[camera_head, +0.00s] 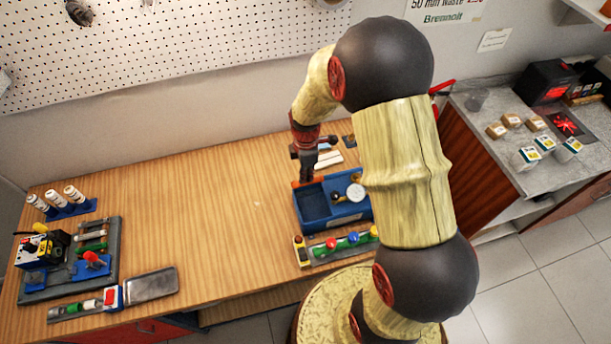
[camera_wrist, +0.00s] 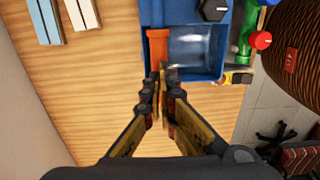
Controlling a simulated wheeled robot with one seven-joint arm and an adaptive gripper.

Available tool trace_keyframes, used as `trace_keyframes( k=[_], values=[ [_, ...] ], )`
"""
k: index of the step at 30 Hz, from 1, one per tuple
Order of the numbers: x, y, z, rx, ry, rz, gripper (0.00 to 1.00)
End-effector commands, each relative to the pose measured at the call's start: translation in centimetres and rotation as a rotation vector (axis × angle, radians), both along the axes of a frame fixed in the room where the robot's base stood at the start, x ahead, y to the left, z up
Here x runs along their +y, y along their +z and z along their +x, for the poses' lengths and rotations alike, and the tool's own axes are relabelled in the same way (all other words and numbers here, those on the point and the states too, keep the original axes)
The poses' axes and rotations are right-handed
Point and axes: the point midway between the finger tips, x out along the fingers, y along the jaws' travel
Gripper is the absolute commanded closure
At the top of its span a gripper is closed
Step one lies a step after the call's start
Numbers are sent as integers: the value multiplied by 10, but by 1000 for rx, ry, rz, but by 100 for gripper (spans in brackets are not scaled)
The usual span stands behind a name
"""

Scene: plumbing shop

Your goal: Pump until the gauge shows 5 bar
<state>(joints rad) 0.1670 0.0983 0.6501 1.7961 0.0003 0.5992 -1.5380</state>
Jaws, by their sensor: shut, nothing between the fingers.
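The blue pump box (camera_head: 313,228) stands on the wooden bench in the head view, with an open hollow on its left and a white round gauge (camera_head: 355,191) on its right. The gauge is too small to read. An orange lever (camera_wrist: 158,48) lies along the left side of the box in the wrist view, where the blue box (camera_wrist: 185,73) also shows. My gripper (camera_head: 307,179) points down at the far left edge of the box. In the wrist view my gripper (camera_wrist: 161,76) is shut and empty, its tips at the lever's near end; I cannot tell whether they touch.
A valve strip (camera_head: 341,244) with coloured knobs lies just in front of the box. A tool board (camera_head: 70,268) and white-capped bottles (camera_head: 57,201) stand at the left. Pale bars (camera_head: 328,159) lie behind the box. The bench middle is clear. A grey counter stands right.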

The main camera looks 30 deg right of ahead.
Motion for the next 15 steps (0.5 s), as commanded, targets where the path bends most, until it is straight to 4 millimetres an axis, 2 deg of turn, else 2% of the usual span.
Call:
trace_keyframes(
  k=[1, 3, 15],
  values=[
    [-2, 15, 0, -2, 0, 0, 100],
    [-4, 29, 0, -3, 0, -1, 100],
    [-15, 100, -2, -3, -1, -1, 100]
  ],
)
